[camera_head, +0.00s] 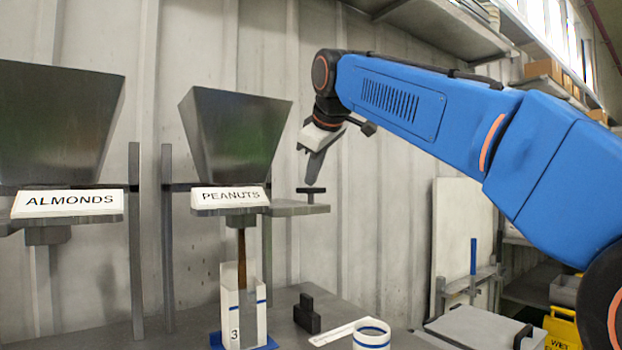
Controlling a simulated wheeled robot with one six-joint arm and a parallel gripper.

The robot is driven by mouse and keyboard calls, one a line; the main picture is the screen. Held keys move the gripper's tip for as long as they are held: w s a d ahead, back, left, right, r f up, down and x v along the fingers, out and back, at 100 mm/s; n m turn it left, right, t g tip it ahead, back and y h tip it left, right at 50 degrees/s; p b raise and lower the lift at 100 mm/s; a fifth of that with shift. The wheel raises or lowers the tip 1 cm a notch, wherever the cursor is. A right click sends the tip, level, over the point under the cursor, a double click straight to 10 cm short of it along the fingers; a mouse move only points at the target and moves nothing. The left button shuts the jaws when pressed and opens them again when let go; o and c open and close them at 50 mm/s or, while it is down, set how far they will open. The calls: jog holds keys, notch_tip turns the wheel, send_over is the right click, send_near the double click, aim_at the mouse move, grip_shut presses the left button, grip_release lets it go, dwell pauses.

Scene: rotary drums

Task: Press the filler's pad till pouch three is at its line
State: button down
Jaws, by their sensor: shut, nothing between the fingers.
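The peanuts filler is a grey hopper (234,130) labelled PEANUTS. Its dark pad (311,190) is a flat cap on a short stem, on a shelf to the right of the label. My gripper (312,178) is shut and empty, pointing down at the pad, its tips just above or touching it; I cannot tell which. A brown stream (241,250) runs from the spout into pouch three (233,325), a white upright pouch marked 3 in a blue holder (264,345). A blue line shows on the pouch's side. The fill level inside is hidden.
An ALMONDS hopper (55,120) stands at the left. A dark block (307,314), a white strip (338,331) and a white cup (372,334) with blue bands are on the table right of the pouch.

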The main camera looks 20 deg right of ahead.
jog(key=shift+f, duration=0.2)
dwell(0.4)
jog(key=shift+r, duration=2.05)
notch_tip(320, 180, up, 5)
dwell(0.5)
